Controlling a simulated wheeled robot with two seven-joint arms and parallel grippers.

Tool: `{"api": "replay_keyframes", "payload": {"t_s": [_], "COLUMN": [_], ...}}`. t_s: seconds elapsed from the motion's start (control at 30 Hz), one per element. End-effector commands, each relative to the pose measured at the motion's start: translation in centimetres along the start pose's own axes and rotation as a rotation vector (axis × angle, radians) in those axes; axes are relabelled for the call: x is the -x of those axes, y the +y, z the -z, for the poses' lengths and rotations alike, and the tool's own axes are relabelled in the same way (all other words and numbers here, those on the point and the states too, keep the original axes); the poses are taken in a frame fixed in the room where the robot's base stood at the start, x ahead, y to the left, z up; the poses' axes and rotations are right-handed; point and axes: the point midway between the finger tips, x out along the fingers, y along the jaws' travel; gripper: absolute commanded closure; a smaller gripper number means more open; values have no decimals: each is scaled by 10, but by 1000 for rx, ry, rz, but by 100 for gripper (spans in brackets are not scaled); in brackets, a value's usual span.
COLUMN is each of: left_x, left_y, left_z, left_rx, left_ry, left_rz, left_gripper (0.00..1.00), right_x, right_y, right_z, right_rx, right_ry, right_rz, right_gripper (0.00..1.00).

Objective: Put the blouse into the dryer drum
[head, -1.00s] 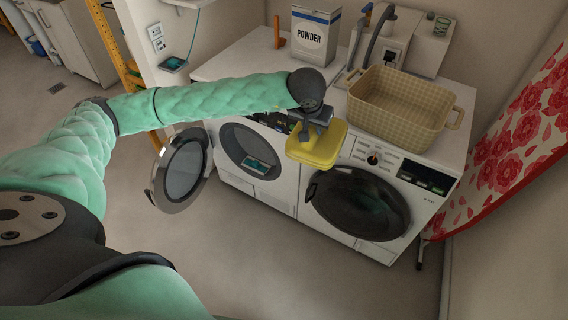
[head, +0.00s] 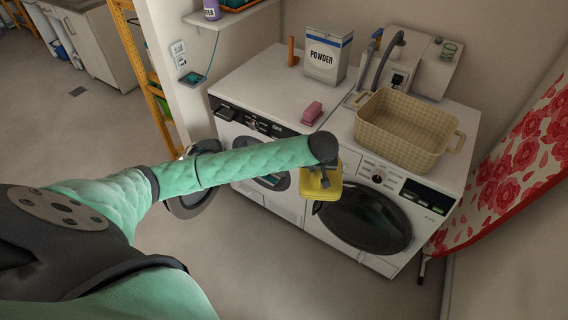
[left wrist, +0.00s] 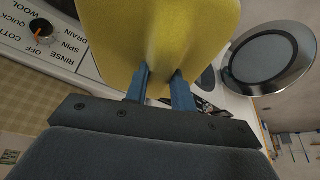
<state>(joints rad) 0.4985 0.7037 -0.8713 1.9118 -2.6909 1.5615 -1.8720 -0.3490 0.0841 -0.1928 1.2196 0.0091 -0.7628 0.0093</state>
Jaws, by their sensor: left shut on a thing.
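The yellow folded cloth, the blouse (head: 322,184), hangs in my left gripper (head: 325,172), in front of the gap between the two machines. In the left wrist view the blouse (left wrist: 160,40) is pinched between the two blue fingers of the left gripper (left wrist: 160,80). The left machine, with its round door open, is the dryer (head: 290,208); my forearm covers much of its opening. Its open door (head: 185,207) is partly behind my arm and also shows in the left wrist view (left wrist: 270,58). My right gripper is not in view.
The right machine (head: 385,262) has its dark round door (head: 362,218) shut. A wicker basket (head: 405,130), a powder box (head: 327,55) and a pink block (head: 312,112) stand on top. An ironing board with a floral cover (head: 510,170) is at the right. The floor in front is clear.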

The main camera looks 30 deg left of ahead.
Motion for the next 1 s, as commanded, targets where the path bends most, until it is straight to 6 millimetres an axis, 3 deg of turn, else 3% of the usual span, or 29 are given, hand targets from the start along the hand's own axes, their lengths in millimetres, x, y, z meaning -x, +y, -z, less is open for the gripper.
{"api": "replay_keyframes", "payload": {"t_s": [0.2,0.4,0.7,1.0], "left_x": [-74,-132,-199,-249], "left_y": [-51,-102,-176,-241], "left_z": [32,48,58,56], "left_rx": [400,796,1389,1957], "left_ry": [-3,-2,0,-2], "left_rz": [169,335,581,815], "left_gripper": [100,100,100,100], "right_x": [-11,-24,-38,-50], "right_y": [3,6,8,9], "right_z": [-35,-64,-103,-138], "right_rx": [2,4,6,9], "right_ry": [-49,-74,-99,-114], "right_rz": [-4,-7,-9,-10], "right_gripper": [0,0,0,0]}}
